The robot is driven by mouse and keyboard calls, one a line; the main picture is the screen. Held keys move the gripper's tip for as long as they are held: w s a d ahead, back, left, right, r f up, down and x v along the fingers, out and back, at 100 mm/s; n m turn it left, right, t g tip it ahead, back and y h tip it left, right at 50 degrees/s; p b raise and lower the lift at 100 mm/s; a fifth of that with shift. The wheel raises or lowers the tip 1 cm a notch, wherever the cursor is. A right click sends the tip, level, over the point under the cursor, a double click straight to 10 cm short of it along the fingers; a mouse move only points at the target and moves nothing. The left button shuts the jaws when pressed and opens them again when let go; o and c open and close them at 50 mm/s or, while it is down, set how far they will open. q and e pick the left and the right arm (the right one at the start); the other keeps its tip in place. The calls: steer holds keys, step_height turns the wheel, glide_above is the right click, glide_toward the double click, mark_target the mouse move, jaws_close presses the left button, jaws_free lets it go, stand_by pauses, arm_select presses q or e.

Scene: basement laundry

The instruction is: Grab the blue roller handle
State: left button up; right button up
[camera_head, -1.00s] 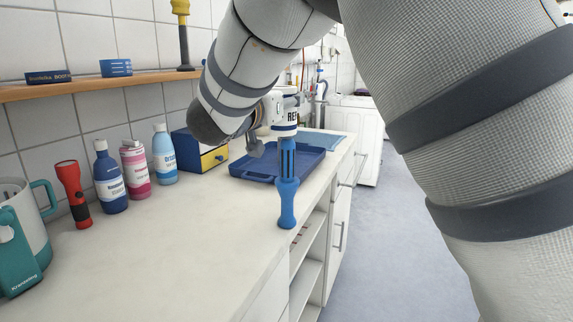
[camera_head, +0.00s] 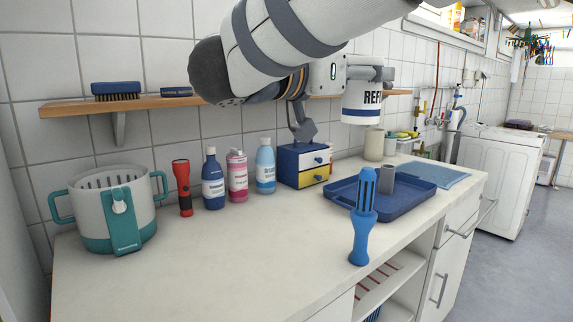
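The blue roller handle (camera_head: 362,232) stands upright near the front edge of the white counter, its slotted upper part in front of the blue tray. My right gripper (camera_head: 304,128) hangs below the arm that comes in from the upper right, in front of the small drawer box. It is apart from the handle, above and to its left. One grey finger shows clearly; its opening is not clear. A white cylinder lettered "REF" (camera_head: 362,105) is beside the gripper; I cannot tell whether it is held. My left gripper is out of view.
The blue tray (camera_head: 405,208) holds a grey cylinder (camera_head: 387,182). Bottles (camera_head: 237,178), a red flashlight (camera_head: 183,190) and a teal-and-white pot (camera_head: 110,215) stand along the wall. A wooden shelf (camera_head: 75,108) runs above. The counter front left of the handle is clear.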

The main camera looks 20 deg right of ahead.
steer(key=w+d+f, duration=0.2)
steer(key=f, duration=0.1)
steer(key=w+d+f, duration=0.5)
steer(key=shift+f, duration=0.35)
step_height(320, 180, down, 2)
steer(key=shift+f, duration=0.25)
steer(key=shift+f, duration=0.4)
